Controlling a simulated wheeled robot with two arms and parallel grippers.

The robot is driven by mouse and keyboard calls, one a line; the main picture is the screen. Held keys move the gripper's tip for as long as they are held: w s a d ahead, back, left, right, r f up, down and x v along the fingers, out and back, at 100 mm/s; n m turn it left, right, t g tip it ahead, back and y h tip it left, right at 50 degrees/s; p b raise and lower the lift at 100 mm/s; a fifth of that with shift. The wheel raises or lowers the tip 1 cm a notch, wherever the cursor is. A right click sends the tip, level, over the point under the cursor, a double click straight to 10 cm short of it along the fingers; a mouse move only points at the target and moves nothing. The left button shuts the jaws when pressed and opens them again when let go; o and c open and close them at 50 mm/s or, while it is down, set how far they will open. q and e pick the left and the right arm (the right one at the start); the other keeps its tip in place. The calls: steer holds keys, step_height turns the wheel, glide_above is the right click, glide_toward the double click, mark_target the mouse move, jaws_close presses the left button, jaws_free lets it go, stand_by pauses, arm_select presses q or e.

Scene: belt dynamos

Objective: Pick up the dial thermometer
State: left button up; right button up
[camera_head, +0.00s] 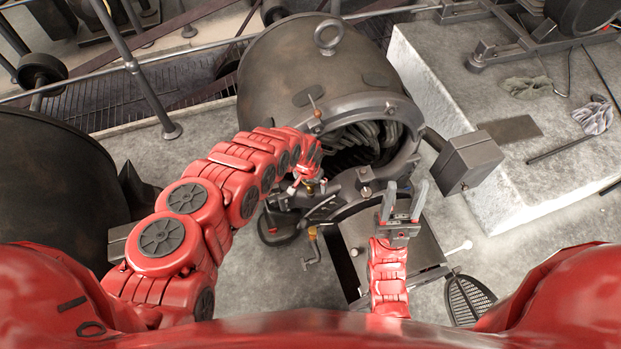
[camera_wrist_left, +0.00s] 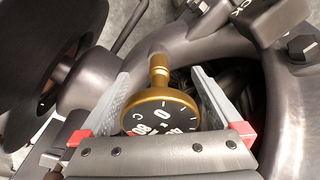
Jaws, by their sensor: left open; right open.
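The dial thermometer (camera_wrist_left: 160,112) shows in the left wrist view, with a brass rim, a dark face with white numerals and a brass stem running away from the camera. My left gripper (camera_wrist_left: 160,77) is open, with one finger on each side of the stem and rim; I cannot tell whether either finger touches. In the head view my left gripper (camera_head: 307,184) is at the front of the dynamo housing, and the thermometer is too small and covered to make out surely. My right gripper (camera_head: 403,203) is open and empty, fingers pointing away, below the housing's opening.
The big dark dynamo housing (camera_head: 290,75) has a round opening with coils inside. A grey box (camera_head: 468,162) juts out at its right. A concrete block (camera_head: 520,185) bears rags and a rod. A brass fitting (camera_head: 312,247) stands below my left gripper.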

arm_select(q)
jaws_close()
stand_by(0.4)
steer(key=shift+r, duration=0.1)
steer(key=shift+r+p, duration=0.65)
steer(key=shift+r, duration=4.3)
